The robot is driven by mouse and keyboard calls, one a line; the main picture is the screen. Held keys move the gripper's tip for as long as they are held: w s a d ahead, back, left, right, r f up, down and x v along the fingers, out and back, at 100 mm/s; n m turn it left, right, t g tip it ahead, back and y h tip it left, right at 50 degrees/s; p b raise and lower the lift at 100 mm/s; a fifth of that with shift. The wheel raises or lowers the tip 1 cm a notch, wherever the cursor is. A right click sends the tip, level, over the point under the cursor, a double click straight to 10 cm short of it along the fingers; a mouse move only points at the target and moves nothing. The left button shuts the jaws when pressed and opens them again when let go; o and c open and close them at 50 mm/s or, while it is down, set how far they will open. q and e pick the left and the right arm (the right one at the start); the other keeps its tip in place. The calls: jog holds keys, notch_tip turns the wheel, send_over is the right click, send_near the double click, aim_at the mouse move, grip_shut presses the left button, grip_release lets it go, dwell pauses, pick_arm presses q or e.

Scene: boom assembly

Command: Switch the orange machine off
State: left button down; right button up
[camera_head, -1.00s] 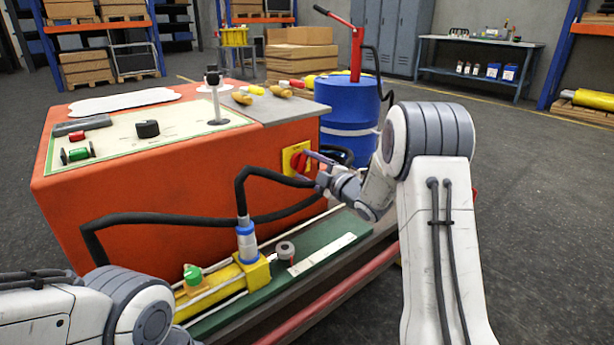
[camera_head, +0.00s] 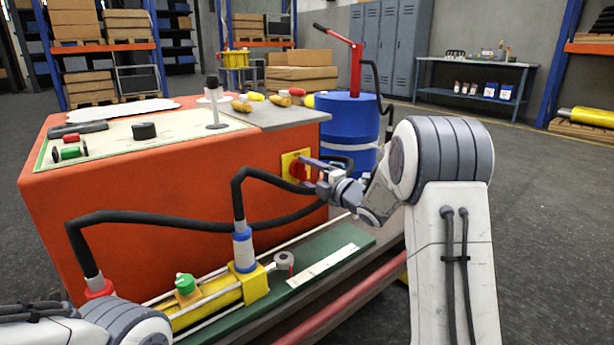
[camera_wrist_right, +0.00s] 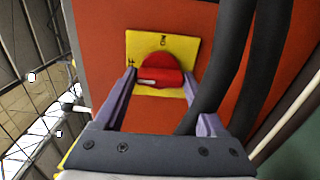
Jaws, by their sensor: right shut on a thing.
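The orange machine (camera_head: 150,225) stands at left centre in the head view. On its right-hand face is a yellow switch plate (camera_head: 289,158) with a red knob (camera_head: 297,170). My right gripper (camera_head: 304,172) is at the knob. In the right wrist view its two fingers (camera_wrist_right: 160,80) lie on either side of the red knob (camera_wrist_right: 163,68), shut on it. A pale mark shows on the knob's left part, and "ON" is printed at the top of the yellow plate (camera_wrist_right: 134,46). My left arm shows at the lower left; its gripper is out of view.
Black hoses (camera_head: 150,216) loop in front of the machine's face, and run close beside the right gripper. A green bench (camera_head: 340,245) with a yellow cylinder (camera_head: 215,297) lies below. A blue drum (camera_head: 345,130) stands behind the gripper. Open floor lies to the right.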

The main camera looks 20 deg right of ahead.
jog(key=shift+f, duration=0.1)
jog(key=o, duration=1.3)
jog(key=shift+s, duration=0.1)
jog(key=p+v, duration=0.3)
jog(key=v, duration=0.7)
jog(key=shift+s+d, duration=0.1)
jog(key=shift+s, duration=0.05)
